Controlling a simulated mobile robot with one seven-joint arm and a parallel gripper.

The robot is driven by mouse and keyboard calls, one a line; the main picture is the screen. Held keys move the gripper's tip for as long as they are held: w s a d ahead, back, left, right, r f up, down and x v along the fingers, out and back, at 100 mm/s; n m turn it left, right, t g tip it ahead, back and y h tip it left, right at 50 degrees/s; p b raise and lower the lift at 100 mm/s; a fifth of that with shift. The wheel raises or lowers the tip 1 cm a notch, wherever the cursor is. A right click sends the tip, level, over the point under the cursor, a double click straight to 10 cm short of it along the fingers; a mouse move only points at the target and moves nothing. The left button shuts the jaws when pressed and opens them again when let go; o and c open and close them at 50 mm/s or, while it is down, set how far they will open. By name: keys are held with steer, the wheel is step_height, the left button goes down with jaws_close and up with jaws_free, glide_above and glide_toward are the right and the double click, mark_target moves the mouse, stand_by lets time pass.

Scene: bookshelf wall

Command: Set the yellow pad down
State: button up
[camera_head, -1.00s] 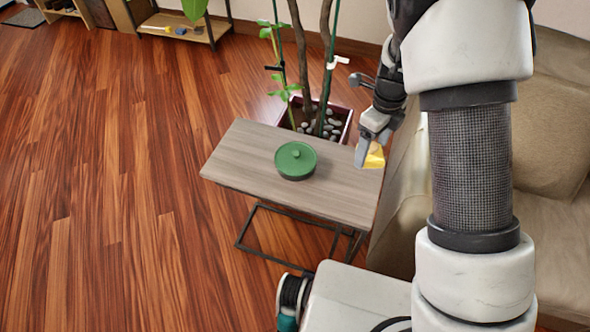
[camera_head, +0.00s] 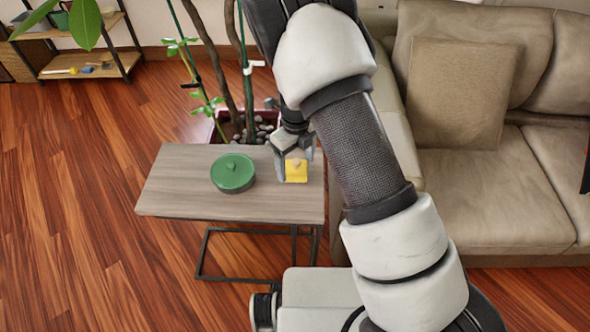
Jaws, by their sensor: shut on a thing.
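The yellow pad (camera_head: 297,172) is a small square held between the fingers of my gripper (camera_head: 293,166). My gripper points down and is shut on the pad. The pad is over the right part of the wooden side table (camera_head: 178,187). I cannot tell whether the pad touches the tabletop or hangs just above it. A round green lidded pot (camera_head: 233,171) stands on the table to the left of the pad, apart from it. Part of the pad is hidden by the fingers.
A beige sofa (camera_head: 485,185) stands to the right of the table, behind my arm. A potted plant (camera_head: 262,128) with stones stands behind the table. A low shelf (camera_head: 95,62) is at the far left. The tabletop left of the pot is bare.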

steer(key=shift+f, duration=1.25)
steer(key=shift+f, duration=0.15)
steer(key=o, duration=0.9)
steer(key=shift+o, duration=0.2)
